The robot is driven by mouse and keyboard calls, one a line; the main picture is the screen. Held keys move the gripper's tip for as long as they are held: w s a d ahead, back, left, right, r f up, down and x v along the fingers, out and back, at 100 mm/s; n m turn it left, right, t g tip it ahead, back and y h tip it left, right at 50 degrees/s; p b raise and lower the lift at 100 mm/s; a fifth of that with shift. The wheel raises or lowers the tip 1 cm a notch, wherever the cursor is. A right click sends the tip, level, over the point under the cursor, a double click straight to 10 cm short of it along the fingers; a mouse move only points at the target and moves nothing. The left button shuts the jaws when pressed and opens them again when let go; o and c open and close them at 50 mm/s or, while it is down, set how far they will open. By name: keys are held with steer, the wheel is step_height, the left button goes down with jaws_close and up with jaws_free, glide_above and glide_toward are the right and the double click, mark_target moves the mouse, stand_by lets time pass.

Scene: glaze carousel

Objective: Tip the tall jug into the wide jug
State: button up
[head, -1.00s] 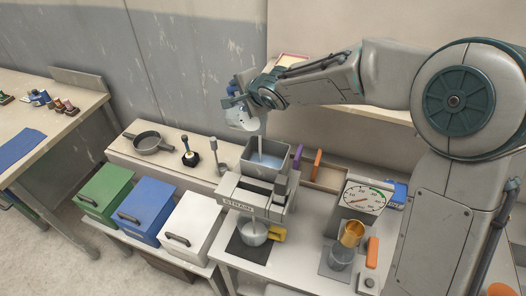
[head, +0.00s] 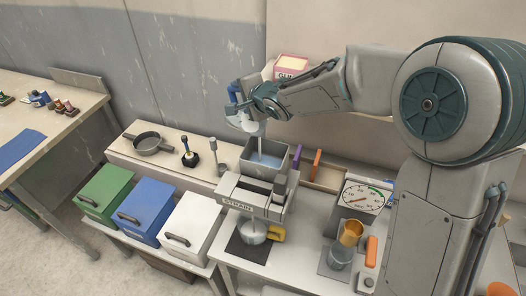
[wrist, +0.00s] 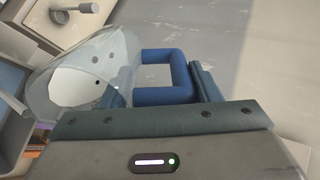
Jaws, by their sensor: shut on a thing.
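The tall jug (head: 240,123) is translucent with a blue handle. My gripper (head: 240,94) is shut on that handle, which also shows in the wrist view (wrist: 165,75). The jug is tilted above the grey square hopper (head: 283,167) of the strainer marked STRAIN (head: 236,204). A thin pale stream (head: 262,140) runs down into the hopper, where pale blue liquid lies. A clear jug with a yellow handle (head: 252,233), likely the wide jug, stands under the strainer. The strainer partly hides it, so its contents are unclear.
A dial scale (head: 361,197), an amber cup (head: 351,232) and a clear cup (head: 340,258) stand right of the strainer. Green (head: 106,190), blue (head: 150,208) and white (head: 192,229) boxes stand to the left. A pan (head: 147,142) is behind them.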

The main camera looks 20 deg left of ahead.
steer(key=shift+s+d+r, duration=0.1)
steer(key=shift+s, duration=0.1)
steer(key=shift+w+d+b, duration=0.1)
steer(key=shift+b, duration=0.35)
steer(key=shift+s+y+b, duration=0.25)
steer(key=shift+y+b, duration=0.05)
steer(key=shift+y, duration=0.1)
steer(key=shift+w+d+f+t, duration=0.1)
steer(key=shift+f+t, duration=0.1)
steer(key=shift+t, duration=0.2)
steer(key=shift+d+f+b, duration=0.1)
steer(key=shift+b, duration=0.9)
steer(key=shift+s+d+y+b, duration=0.15)
steer(key=shift+s+y+b, duration=0.15)
steer(key=shift+b, duration=0.7)
steer(key=shift+s+d+r+t+y+b, duration=0.25)
steer(key=shift+s+d+t+y+b, duration=0.15)
steer(key=shift+s+d+b, duration=0.25)
steer(key=shift+s+d+r+t+y+b, duration=0.2)
steer(key=shift+s+d+t+y+b, duration=0.15)
steer(key=shift+d+b, duration=0.35)
steer(key=shift+s+a+b, duration=0.1)
steer(key=shift+b, duration=0.4)
